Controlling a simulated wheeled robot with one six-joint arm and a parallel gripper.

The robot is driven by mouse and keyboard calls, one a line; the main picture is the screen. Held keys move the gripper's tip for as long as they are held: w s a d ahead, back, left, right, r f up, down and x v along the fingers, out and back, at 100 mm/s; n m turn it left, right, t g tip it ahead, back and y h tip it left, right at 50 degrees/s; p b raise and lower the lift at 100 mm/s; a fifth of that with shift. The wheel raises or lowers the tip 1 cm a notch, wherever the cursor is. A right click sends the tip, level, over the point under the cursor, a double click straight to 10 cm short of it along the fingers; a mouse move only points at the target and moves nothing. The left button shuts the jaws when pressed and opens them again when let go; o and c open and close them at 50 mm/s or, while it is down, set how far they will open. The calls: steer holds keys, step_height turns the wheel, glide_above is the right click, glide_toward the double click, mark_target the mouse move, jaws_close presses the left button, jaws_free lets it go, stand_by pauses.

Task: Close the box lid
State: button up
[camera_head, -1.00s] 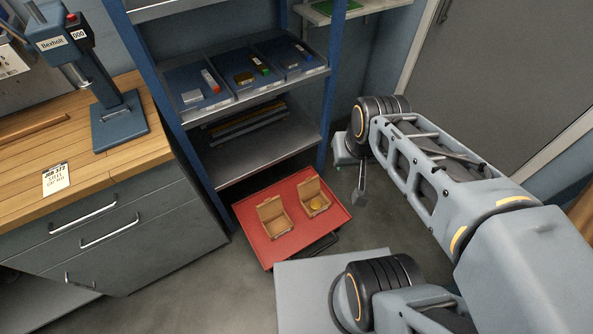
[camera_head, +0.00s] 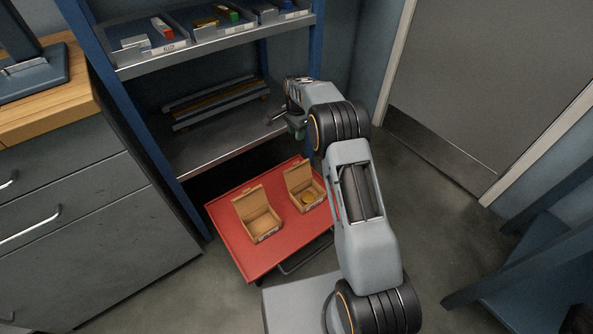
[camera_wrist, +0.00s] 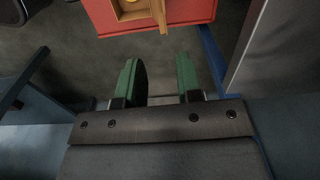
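Two small cardboard boxes stand on a red cart top, both with lids raised. The left box (camera_head: 263,224) looks empty. The right box (camera_head: 312,196) holds a round yellow thing (camera_head: 307,197). In the wrist view one open box (camera_wrist: 130,12) shows at the top edge, partly cut off, with a yellow thing inside. My gripper (camera_wrist: 160,68) has green fingers, spread apart with nothing between them. In the head view my gripper (camera_head: 296,128) is small and partly hidden by my arm, above the cart's far right corner, apart from the boxes.
The red cart top (camera_head: 232,227) has bare room left of the boxes. A blue-framed shelf (camera_head: 212,141) rises behind it. A drawer cabinet (camera_head: 75,210) stands at the left, a grey door (camera_head: 480,110) at the right. Dark blue legs (camera_head: 500,255) stand at the lower right.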

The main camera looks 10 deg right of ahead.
steer(key=b, duration=0.5)
glide_above(299, 174)
steer(key=w, duration=0.1)
steer(key=shift+m, duration=0.3)
steer(key=f, duration=1.6)
steer(key=shift+w+a+f, duration=0.15)
steer(key=shift+w+a, duration=0.05)
steer(key=shift+a, duration=0.2)
jaws_close()
